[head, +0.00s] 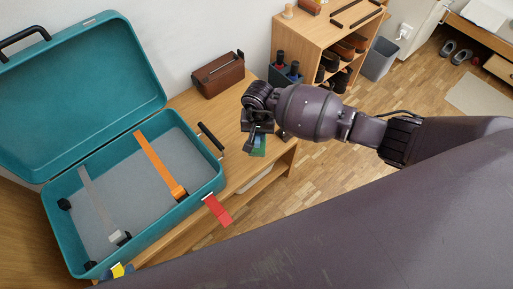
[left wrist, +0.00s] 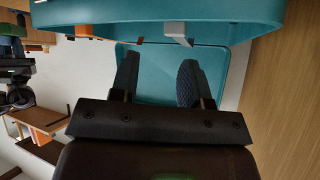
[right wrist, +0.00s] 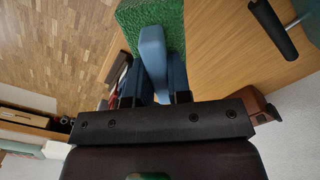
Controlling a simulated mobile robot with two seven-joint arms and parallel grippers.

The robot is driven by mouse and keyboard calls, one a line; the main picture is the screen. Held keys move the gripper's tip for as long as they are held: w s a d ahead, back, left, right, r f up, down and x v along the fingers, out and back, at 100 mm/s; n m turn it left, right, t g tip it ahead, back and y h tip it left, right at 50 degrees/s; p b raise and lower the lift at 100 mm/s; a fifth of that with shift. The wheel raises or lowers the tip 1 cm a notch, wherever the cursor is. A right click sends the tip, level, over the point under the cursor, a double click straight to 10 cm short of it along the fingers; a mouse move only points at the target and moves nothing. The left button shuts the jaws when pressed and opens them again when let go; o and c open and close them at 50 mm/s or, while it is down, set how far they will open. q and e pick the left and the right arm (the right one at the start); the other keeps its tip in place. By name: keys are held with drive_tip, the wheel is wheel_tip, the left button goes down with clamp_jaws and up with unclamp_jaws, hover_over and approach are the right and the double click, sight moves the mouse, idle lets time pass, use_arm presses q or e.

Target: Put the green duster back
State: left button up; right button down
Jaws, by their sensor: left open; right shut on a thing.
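The green duster (right wrist: 150,22) has a green textured pad and a blue-grey handle. In the right wrist view my right gripper (right wrist: 153,84) is shut on its handle. In the head view my right gripper (head: 257,124) holds the duster (head: 259,148) by the right end of the wooden desk (head: 247,172), its green pad showing below the fingers. I cannot tell whether the pad touches the desk. My left gripper (left wrist: 158,80) is open and empty in the left wrist view, with the teal suitcase (left wrist: 155,10) beyond its fingers. I cannot make it out in the head view.
The open teal suitcase (head: 205,192) fills the left of the desk, with orange (head: 160,165) and grey straps inside. A dark blue caddy (head: 284,75) holds bottles beside the shoe shelf (head: 308,32). A grey bin (head: 379,60) stands farther right.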

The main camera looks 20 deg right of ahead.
wheel_tip(320, 180, down, 6)
drive_tip(key=shift+s+r+b, duration=0.1)
drive_tip(key=shift+r+b, duration=0.15)
drive_tip(key=shift+b, duration=0.3)
drive_tip(key=shift+f, duration=0.55)
wheel_tip(320, 180, down, 3)
drive_tip(key=shift+f+b, duration=0.2)
drive_tip(key=shift+b, duration=0.5)
drive_tip(key=shift+f, duration=0.35)
drive_tip(key=shift+r, duration=0.15)
use_arm(q)
wheel_tip(320, 180, down, 3)
drive_tip(key=shift+s+a+r+g, duration=0.1)
drive_tip(key=shift+s+g, duration=0.05)
drive_tip(key=shift+g, duration=0.15)
use_arm(e)
drive_tip(key=c, duration=1.1)
unclamp_jaws()
use_arm(q)
drive_tip(key=shift+s+a, duration=0.1)
drive_tip(key=shift+s, duration=0.15)
use_arm(e)
drive_tip(key=shift+o, duration=0.2)
